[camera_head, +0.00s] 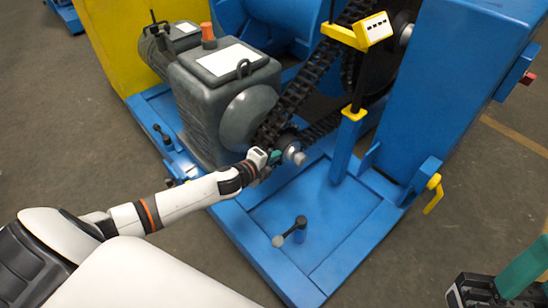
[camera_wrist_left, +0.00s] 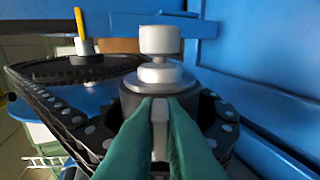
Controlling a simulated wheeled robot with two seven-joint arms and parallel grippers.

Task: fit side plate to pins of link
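My left gripper (camera_head: 268,158) is at the lower end of the chain, beside the small sprocket's shaft end (camera_head: 295,153). In the left wrist view its two green fingers (camera_wrist_left: 160,108) are nearly together on a narrow light grey piece (camera_wrist_left: 160,130). It looks like the side plate seen edge-on. The dark chain (camera_head: 298,92) runs down to the small sprocket; round pin ends show on its links in the left wrist view (camera_wrist_left: 90,130). The link's open pins cannot be made out behind the fingers. My right gripper (camera_head: 500,285) is partly in view at the lower right, away from the chain; its opening is unclear.
A grey gearbox (camera_head: 225,95) stands left of the chain. A yellow-topped post (camera_head: 355,112) and a blue housing (camera_head: 450,90) are to the right. The frame's front is mostly clear.

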